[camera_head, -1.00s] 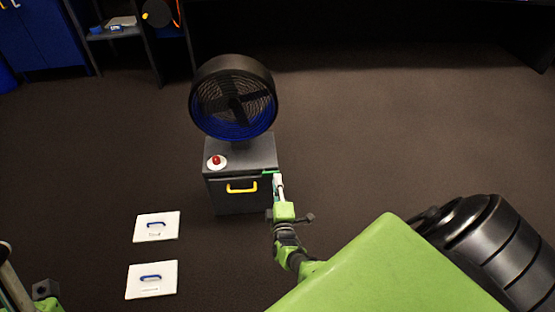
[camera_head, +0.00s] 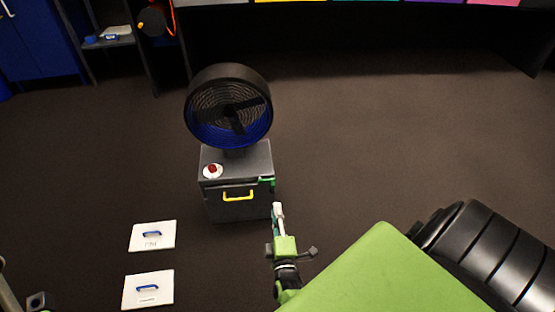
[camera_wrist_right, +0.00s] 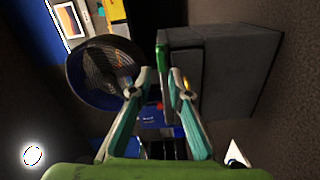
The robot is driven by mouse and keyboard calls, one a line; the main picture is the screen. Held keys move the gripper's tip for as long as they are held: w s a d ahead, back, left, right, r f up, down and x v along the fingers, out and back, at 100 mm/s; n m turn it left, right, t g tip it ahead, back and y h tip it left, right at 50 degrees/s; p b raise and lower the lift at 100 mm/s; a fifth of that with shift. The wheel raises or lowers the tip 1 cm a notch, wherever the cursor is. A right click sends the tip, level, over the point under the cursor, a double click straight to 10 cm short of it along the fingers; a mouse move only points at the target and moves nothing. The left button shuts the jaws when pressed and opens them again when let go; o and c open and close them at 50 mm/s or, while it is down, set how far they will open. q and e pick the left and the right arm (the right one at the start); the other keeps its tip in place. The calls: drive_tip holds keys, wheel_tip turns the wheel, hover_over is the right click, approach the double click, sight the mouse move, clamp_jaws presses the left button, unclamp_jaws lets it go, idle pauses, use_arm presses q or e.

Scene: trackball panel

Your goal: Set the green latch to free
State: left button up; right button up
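The green latch (camera_head: 266,181) sits at the upper right corner of the grey box's front (camera_head: 220,208), right of the yellow handle (camera_head: 238,196). It looks like a small bar lying roughly level, too small to read its setting. My right gripper (camera_head: 278,209) is in front of and below the latch, apart from it. In the right wrist view, the gripper's fingertips (camera_wrist_right: 160,73) are apart with nothing between them, and the green latch (camera_wrist_right: 161,56) shows just beyond them. Only a part of my left arm shows at the left edge; its finger state is unclear.
A round black fan (camera_head: 229,107) stands on the box, with a red button (camera_head: 213,169) on the box top. Two white panels with blue handles (camera_head: 152,236) (camera_head: 148,289) lie on the floor at left. The floor right of the box is clear.

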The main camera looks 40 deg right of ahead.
drive_tip(key=shift+v, duration=1.25)
drive_tip(key=shift+r, duration=0.1)
